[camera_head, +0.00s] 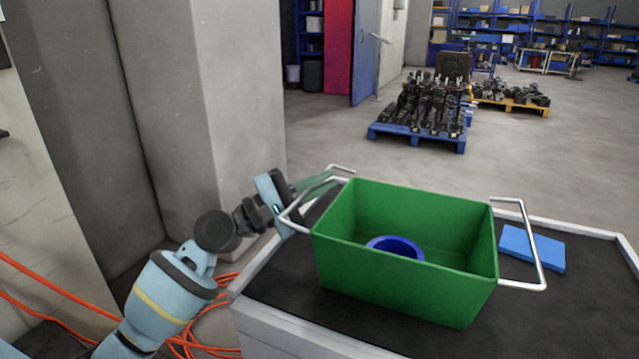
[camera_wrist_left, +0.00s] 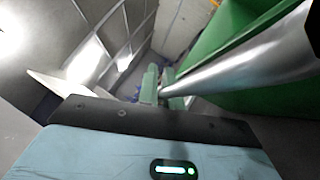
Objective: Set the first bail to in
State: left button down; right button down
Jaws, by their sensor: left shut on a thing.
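A green crate (camera_head: 405,290) stands on the dark top of a cart, with a metal bail at each end. The left bail (camera_head: 290,217) sticks outward from the crate's left end, its crossbar away from the wall. My left gripper (camera_head: 318,186) is at this crossbar, shut on it; the arm partly covers the bar. In the left wrist view the bail's shiny bar (camera_wrist_left: 240,60) runs close past the green fingers (camera_wrist_left: 163,85); the exact contact is hard to see. The right bail (camera_head: 528,240) sticks outward on the right. My right gripper is not in view.
A blue ring (camera_head: 397,245) lies inside the crate. A flat blue block (camera_head: 532,247) lies on the cart (camera_head: 590,310) behind the right bail. A concrete pillar (camera_head: 235,90) stands behind my left arm. Orange cables (camera_head: 60,305) lie at the left.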

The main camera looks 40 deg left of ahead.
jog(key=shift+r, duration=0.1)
